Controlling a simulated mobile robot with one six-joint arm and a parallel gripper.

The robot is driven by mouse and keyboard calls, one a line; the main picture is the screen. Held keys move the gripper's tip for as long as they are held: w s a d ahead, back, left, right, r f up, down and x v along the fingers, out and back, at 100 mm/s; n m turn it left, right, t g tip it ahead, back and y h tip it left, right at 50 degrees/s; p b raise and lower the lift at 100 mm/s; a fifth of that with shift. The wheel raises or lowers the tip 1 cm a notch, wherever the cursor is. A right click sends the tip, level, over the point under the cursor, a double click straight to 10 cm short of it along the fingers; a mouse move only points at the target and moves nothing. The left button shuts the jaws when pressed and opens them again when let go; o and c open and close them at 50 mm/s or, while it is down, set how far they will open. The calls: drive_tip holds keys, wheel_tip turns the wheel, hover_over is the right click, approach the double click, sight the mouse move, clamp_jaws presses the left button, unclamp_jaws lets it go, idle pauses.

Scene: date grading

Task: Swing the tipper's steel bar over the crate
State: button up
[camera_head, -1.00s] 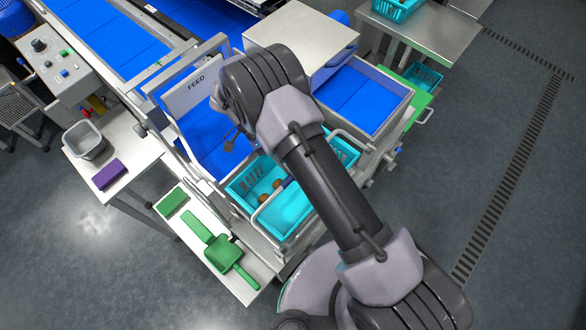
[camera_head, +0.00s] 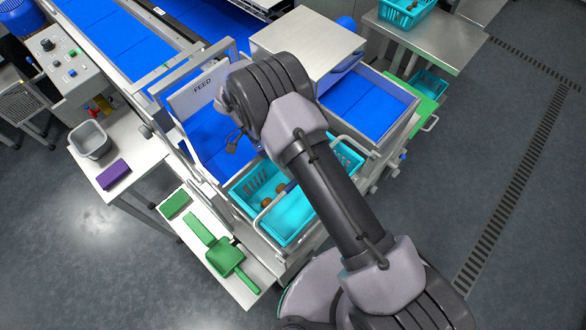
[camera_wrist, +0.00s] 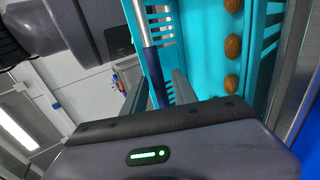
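The turquoise crate (camera_head: 285,222) sits in the tipper at the feed end, with a few brown dates inside. It also shows in the wrist view (camera_wrist: 190,60). The tipper's pale steel bar (camera_head: 266,207) shows at the crate's near side; my arm hides its middle. In the wrist view the bar (camera_wrist: 139,22) carries a dark blue sleeve (camera_wrist: 155,78), alongside the crate's wall. My gripper (camera_wrist: 157,82) has its two grey fingers on either side of the sleeve. Whether they press on it is unclear. My arm hides the gripper in the head view.
The white FEED plate (camera_head: 200,88) and blue chute stand behind the crate. A steel hood (camera_head: 305,40) and blue-lined tray (camera_head: 365,105) are at right. A green scoop (camera_head: 226,258) lies on the left shelf, near a grey tub (camera_head: 90,140) and purple block (camera_head: 112,174). Open floor lies right.

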drive_tip(key=v, duration=0.6)
drive_tip(key=shift+a+r+p, duration=0.2)
drive_tip(key=shift+a+p, duration=0.05)
drive_tip(key=shift+p, duration=0.1)
drive_tip(key=shift+w, duration=0.2)
